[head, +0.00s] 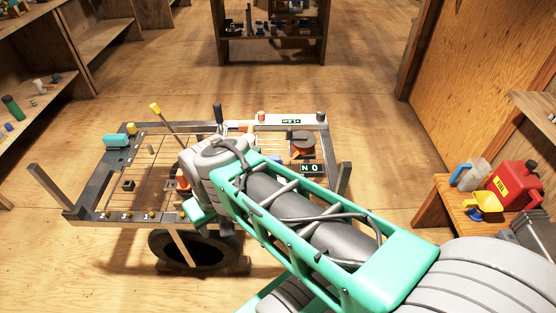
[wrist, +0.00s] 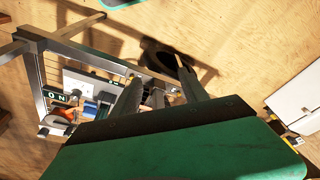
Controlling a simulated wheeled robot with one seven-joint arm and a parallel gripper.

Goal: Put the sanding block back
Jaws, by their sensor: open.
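I cannot single out the sanding block among the small items on the metal-framed rack (head: 85,215). My gripper (wrist: 160,76) shows in the wrist view with its two dark fingers apart and nothing seen between them. In that view it is over the rack's edge, with the floor beyond the tips. In the head view my arm covers much of the rack's middle and front right, and the fingertips are hidden. A small black block (head: 128,185) lies on the rack's left part, and a teal item (head: 117,141) sits at its back left corner.
A yellow-tipped rod (head: 155,108) and a dark handle (head: 218,114) stick up from the rack. A red fuel can (head: 515,184) and yellow scoop (head: 484,203) stand on the right bench. Floor behind the rack is clear.

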